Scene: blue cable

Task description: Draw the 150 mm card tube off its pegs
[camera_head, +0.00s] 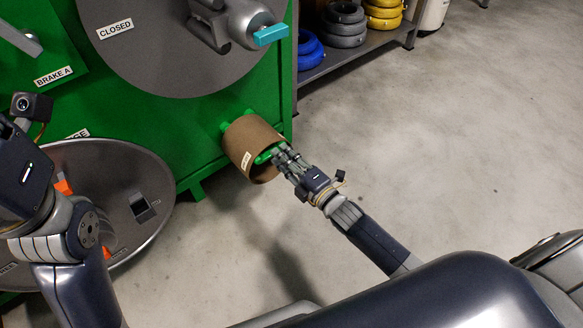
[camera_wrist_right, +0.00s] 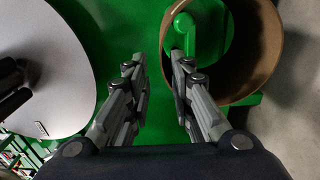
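The brown card tube (camera_head: 246,141) sits at the lower right of the green machine, its open end facing out and a pale label on its side. Green pegs (camera_head: 270,153) show inside it. In the right wrist view the tube (camera_wrist_right: 266,55) fills the upper right, with a green peg end (camera_wrist_right: 186,32) inside its mouth. My right gripper (camera_head: 282,158) is at the tube's open end. Its fingers (camera_wrist_right: 160,72) are apart with nothing visible between them; the right finger overlaps the tube's mouth. Contact cannot be told. My left gripper's body (camera_head: 22,172) is at the left edge; its fingers are not clear.
The green machine (camera_head: 150,130) carries a large grey disc (camera_head: 160,60) with a teal-tipped handle (camera_head: 270,35). A grey dish-like disc (camera_head: 140,180) stands lower left. A rack (camera_head: 375,50) with blue, grey and yellow cable coils stands behind. The floor to the right is clear.

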